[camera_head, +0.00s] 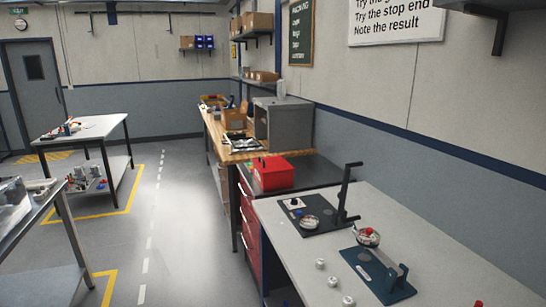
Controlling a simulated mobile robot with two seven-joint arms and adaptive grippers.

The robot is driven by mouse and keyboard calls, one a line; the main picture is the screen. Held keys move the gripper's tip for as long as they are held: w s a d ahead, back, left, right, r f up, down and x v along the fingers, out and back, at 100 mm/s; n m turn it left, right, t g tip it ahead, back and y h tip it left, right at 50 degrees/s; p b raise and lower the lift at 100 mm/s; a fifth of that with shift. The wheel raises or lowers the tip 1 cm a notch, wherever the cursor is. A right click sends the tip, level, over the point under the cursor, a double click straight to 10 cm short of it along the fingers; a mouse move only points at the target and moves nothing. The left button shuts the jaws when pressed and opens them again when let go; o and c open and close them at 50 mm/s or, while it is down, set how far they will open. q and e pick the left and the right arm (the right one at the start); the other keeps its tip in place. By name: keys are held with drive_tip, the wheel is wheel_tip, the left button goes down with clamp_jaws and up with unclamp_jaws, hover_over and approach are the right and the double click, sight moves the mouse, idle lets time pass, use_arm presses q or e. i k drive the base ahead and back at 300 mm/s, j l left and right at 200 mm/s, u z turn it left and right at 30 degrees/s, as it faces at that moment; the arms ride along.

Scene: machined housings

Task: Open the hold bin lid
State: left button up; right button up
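A red bin (273,173) sits on the dark top of the red-drawer cabinet, between the wooden bench and the near pale table. It is the likeliest hold bin, but no label is readable. Its top looks covered, with the lid down, though it is too small to be sure. Neither of my grippers shows in the head view, so neither is seen near the bin.
A grey box (283,124) stands behind the red bin on the wooden bench (225,150). The near pale table (300,250) holds a black fixture (318,217), a blue fixture (380,275) and several small metal parts. The floor (185,220) left of the benches is clear.

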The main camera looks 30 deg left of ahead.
sight(272, 165)
drive_tip(key=i+j, duration=0.25)
drive_tip(key=j, duration=0.15)
drive_tip(key=i+j+z, duration=0.1)
drive_tip(key=i+j, duration=0.15)
drive_tip(key=j, duration=0.15)
drive_tip(key=i+j, duration=0.25)
drive_tip(key=j, duration=0.15)
drive_tip(key=i+j+z, duration=0.1)
drive_tip(key=i+j, duration=0.15)
drive_tip(key=j, duration=0.15)
drive_tip(key=i+j, duration=0.25)
drive_tip(key=j, duration=0.2)
